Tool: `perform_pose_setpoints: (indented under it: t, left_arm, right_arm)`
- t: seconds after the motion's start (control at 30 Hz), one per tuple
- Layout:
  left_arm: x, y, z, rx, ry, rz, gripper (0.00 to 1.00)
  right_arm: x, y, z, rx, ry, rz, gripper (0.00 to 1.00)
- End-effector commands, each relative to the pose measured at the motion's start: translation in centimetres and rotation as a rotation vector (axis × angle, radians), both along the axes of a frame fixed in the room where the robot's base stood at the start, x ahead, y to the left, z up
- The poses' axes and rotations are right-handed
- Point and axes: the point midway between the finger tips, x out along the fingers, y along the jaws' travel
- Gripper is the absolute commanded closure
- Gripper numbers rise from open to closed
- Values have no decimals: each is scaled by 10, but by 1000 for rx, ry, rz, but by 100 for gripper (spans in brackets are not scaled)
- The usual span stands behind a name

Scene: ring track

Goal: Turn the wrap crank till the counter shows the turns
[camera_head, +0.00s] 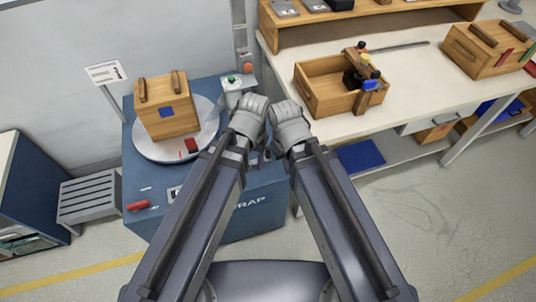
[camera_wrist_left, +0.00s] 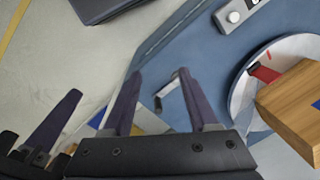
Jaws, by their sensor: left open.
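The blue wrap machine (camera_head: 255,215) stands at centre left with a pale turntable (camera_head: 145,150) on top. A small metal crank (camera_wrist_left: 168,88) shows on its blue side in the left wrist view. My left gripper (camera_wrist_left: 159,76) is open and empty, its fingertips on either side of the crank in that picture; I cannot tell if they touch it. In the head view my left gripper (camera_head: 260,157) is mostly hidden by my arms. A finger of my right gripper shows at the left of the wrist view; its opening is unclear. I cannot read a counter.
A wooden crate (camera_head: 165,106) with dark handles sits on the turntable. A red piece (camera_head: 190,146) lies by it. A workbench (camera_head: 390,122) on the right holds an open wooden box (camera_head: 325,98) and another crate (camera_head: 485,52). A grey slatted step (camera_head: 88,198) stands left.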

Motion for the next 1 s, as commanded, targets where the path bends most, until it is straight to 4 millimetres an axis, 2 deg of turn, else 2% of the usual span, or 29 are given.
perform_pose_setpoints:
  t: [0.03,0.17,0.27,0.6,0.73,1.0]
  left_arm:
    - [9,-4,-9,-4,-1,6,40]
    - [24,-10,-20,-15,-5,22,40]
    - [45,-17,-36,-27,-10,43,40]
    - [128,-48,-96,-82,-29,134,40]
    - [141,-54,-102,-94,-32,154,40]
    - [143,-54,-103,-96,-33,159,40]
  right_arm:
    - [0,0,-9,0,0,-1,100]
    - [0,0,-19,0,0,-2,100]
    - [0,0,-36,0,0,-4,100]
    - [0,0,-94,0,-1,-13,100]
    - [0,0,-101,0,-2,-15,100]
    - [0,0,-102,0,-2,-15,100]
